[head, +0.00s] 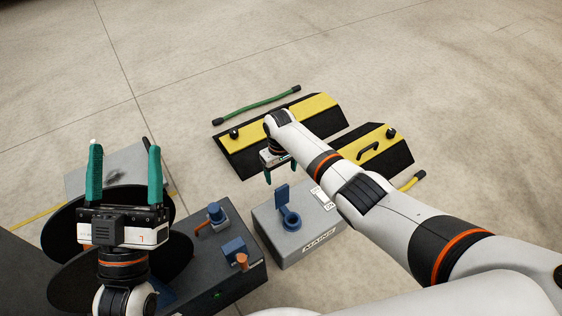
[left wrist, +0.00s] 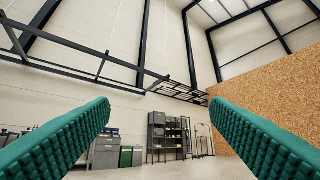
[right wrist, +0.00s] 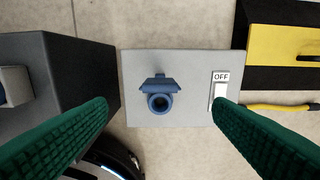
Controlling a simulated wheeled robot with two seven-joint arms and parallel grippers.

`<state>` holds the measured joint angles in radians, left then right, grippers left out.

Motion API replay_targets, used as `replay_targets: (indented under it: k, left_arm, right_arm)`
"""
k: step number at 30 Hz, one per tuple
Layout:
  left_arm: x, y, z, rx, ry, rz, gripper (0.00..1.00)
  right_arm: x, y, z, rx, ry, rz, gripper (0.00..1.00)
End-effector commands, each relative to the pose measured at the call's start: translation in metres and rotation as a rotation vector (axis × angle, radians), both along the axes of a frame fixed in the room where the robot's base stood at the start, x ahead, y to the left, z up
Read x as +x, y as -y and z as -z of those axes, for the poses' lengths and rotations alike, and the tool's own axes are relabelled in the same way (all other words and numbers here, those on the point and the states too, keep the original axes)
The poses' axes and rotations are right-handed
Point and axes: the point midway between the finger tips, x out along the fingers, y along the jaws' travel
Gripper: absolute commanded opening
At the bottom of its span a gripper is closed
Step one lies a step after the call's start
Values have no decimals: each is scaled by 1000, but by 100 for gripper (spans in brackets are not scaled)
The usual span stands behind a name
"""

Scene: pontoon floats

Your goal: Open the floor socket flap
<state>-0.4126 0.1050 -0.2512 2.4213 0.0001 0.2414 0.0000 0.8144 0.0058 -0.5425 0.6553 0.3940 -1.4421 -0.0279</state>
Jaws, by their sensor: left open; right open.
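The grey floor socket box (head: 275,240), marked MAINS, stands on the floor right of the dark box. Its blue flap (head: 282,194) stands raised behind the round blue socket (head: 291,218), leaving the socket mouth uncovered. In the right wrist view the flap (right wrist: 159,83) is seen from above, behind the socket (right wrist: 160,103). My right gripper (head: 281,174) is open and empty, above and near the flap; contact does not show. Its fingers (right wrist: 160,108) frame the socket in the right wrist view. My left gripper (head: 125,150) is open, empty, pointing up at the left.
A switch marked OFF (right wrist: 220,90) sits on the box's right side. A dark box (head: 225,275) with blue fittings stands at left. Open floor lies beyond.

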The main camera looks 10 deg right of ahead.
Motion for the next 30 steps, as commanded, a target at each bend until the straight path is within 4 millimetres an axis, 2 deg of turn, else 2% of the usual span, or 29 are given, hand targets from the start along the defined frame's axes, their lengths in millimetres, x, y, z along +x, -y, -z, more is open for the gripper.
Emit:
replay_targets:
  k: [1,6,12,30]
  left_arm:
    - [5,0,4,16,-54,-3,72]
    - [18,1,25,59,-206,-11,72]
    - [23,0,38,82,-290,-16,72]
    - [23,0,40,84,-297,-16,72]
  right_arm:
    - [0,0,-7,0,-1,0,75]
    - [0,0,-18,0,0,0,75]
    - [0,0,-23,-2,-2,0,75]
    - [1,0,-23,-1,-1,0,75]
